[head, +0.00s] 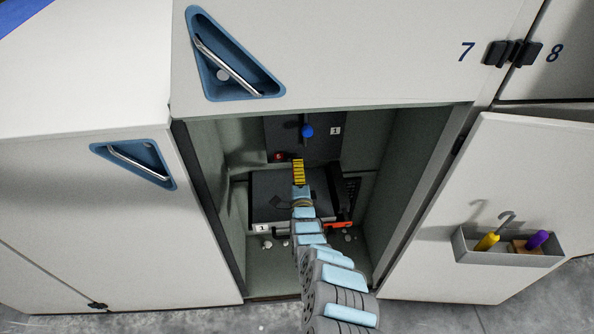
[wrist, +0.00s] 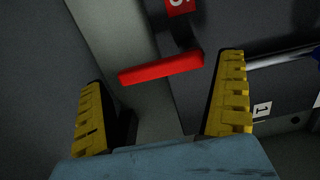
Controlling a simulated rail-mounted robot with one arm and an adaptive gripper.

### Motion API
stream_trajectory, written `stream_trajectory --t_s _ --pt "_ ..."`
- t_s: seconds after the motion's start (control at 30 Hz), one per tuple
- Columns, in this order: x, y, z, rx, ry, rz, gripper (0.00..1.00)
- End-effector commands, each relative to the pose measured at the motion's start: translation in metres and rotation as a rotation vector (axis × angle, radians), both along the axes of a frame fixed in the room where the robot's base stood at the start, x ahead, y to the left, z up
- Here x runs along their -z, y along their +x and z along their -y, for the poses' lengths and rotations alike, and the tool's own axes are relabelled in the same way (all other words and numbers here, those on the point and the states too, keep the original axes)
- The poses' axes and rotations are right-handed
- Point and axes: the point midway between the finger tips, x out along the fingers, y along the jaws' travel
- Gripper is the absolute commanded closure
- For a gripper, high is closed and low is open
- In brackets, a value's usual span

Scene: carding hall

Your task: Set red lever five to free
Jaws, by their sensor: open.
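In the wrist view a red lever (wrist: 160,68) shows as a bar, tilted slightly up to the right. A red tag (wrist: 181,6) with a white figure, cut by the frame's top edge, is just above it. My gripper (wrist: 162,72) is open, its yellow fingers on either side of the lever's ends in the picture. I see no clear contact, and the depth between them is hard to tell. In the head view my gripper (head: 298,172) reaches into the open cabinet, beside a small red spot (head: 279,156). The lever itself is not clearly seen there.
A blue knob (head: 307,131) is above my gripper on the dark back panel. A dark box (head: 265,192) and an orange-red handle (head: 340,225) sit lower inside. The cabinet walls stand close on both sides. The open door at right bears a grey holder (head: 510,258) with tools.

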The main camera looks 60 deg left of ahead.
Motion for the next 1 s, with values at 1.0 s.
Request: stream_trajectory --t_s 1.0 --pt "0.001 -0.025 0.056 0.002 -0.004 -0.001 0.0"
